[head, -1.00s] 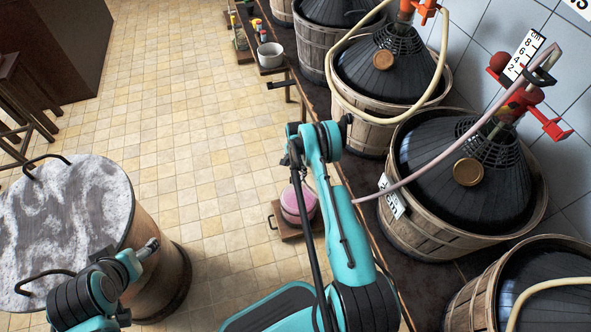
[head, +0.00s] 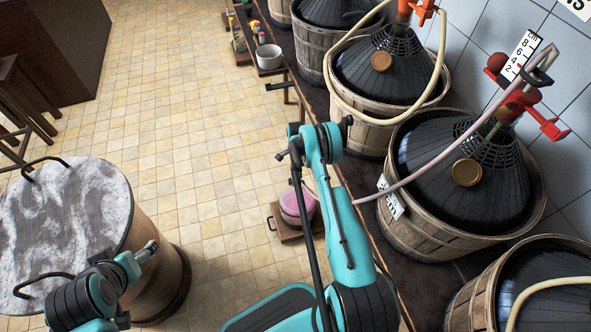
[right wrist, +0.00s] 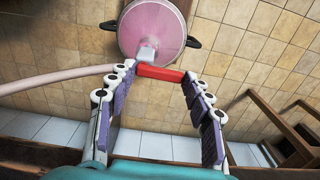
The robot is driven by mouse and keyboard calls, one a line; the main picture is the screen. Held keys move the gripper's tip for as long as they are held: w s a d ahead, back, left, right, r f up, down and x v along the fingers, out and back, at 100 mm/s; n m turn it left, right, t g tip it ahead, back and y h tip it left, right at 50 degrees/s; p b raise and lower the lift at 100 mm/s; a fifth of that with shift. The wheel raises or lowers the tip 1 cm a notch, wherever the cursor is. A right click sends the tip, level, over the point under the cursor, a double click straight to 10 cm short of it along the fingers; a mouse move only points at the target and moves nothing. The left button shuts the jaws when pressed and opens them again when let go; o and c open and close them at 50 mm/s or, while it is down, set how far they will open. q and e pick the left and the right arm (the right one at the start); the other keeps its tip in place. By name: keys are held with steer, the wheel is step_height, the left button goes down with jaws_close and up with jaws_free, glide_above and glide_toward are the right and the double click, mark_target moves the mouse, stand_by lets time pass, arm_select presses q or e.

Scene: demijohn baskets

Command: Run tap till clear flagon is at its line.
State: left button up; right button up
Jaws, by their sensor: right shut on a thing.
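The clear flagon (head: 298,203) with pink liquid stands low beside the bench in the head view, partly behind my right arm. In the right wrist view the flagon (right wrist: 152,22) shows as a round pink vessel, seen from above. A pale hose (head: 430,168) runs from a basketed demijohn (head: 440,190) down toward it. My right gripper (right wrist: 160,76) is shut on the red tap handle (right wrist: 160,73), beside a whitish spout (right wrist: 147,53) over the flagon. The fill line cannot be made out. My left gripper (head: 148,250) is by the round drum, its fingers too small to read.
More basketed demijohns (head: 385,75) line the dark bench along the tiled wall. A marble-topped drum (head: 70,215) stands at left. A wooden tray (head: 288,232) with dark handles is under the flagon. A pale pot (head: 269,57) sits farther back. The tiled floor between is clear.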

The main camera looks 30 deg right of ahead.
steer(key=o, duration=1.2)
steer(key=shift+c, duration=0.2)
step_height(320, 180, up, 12)
